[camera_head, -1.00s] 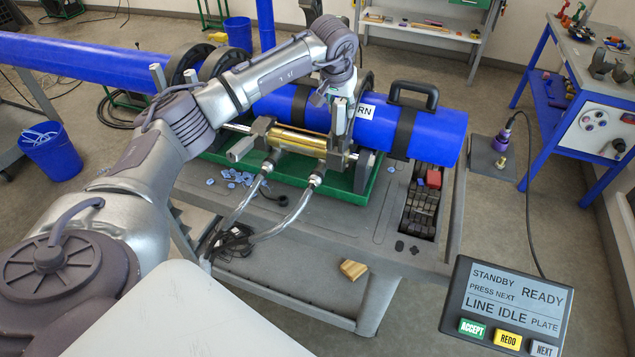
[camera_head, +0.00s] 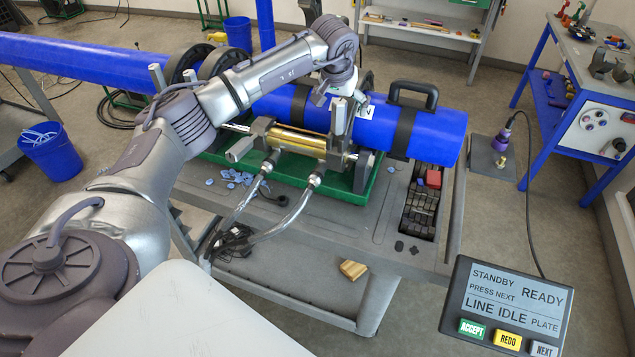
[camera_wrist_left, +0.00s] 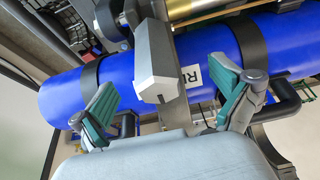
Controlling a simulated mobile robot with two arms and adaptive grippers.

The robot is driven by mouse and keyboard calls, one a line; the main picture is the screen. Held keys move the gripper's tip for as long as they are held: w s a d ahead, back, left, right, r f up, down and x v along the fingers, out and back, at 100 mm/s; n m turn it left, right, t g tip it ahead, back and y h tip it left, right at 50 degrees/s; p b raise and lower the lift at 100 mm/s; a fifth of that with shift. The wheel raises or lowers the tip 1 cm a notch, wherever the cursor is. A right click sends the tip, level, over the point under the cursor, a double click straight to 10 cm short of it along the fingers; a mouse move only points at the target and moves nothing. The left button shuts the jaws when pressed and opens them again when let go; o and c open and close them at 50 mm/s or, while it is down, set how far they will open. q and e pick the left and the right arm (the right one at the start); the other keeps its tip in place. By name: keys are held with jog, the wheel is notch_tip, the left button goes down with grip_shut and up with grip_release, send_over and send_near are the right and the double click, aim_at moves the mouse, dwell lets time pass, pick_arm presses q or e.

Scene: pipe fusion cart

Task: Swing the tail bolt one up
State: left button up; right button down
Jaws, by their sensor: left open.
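A grey block-ended bolt (camera_head: 340,116) stands upright at the right end of the brass cylinder, in front of the blue pipe (camera_head: 440,135). I cannot tell whether it is tail bolt one. My left gripper (camera_head: 352,104) is at this bolt, above the clamp. In the left wrist view the grey bolt (camera_wrist_left: 155,72) lies between the two spread teal-padded fingers of the open gripper (camera_wrist_left: 166,112), with a gap on both sides. A second grey block (camera_head: 240,149) is tilted low at the left end of the cylinder. My right gripper is not in view.
The brass cylinder (camera_head: 297,139) and clamps sit on a green tray (camera_head: 335,190) on the grey cart. A black handle (camera_head: 413,92) rises from the pipe just right of the gripper. Hoses (camera_head: 290,215) run down in front. A display panel (camera_head: 508,308) stands at front right.

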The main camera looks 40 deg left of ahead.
pick_arm(q)
jog(key=p+v, duration=0.4)
jog(key=v, duration=0.3)
jog(key=shift+r, duration=0.25)
jog(key=shift+s+d+r+p, duration=0.1)
jog(key=shift+s+r+p, duration=0.4)
jog(key=shift+r+p, duration=0.15)
jog(key=shift+w, duration=0.1)
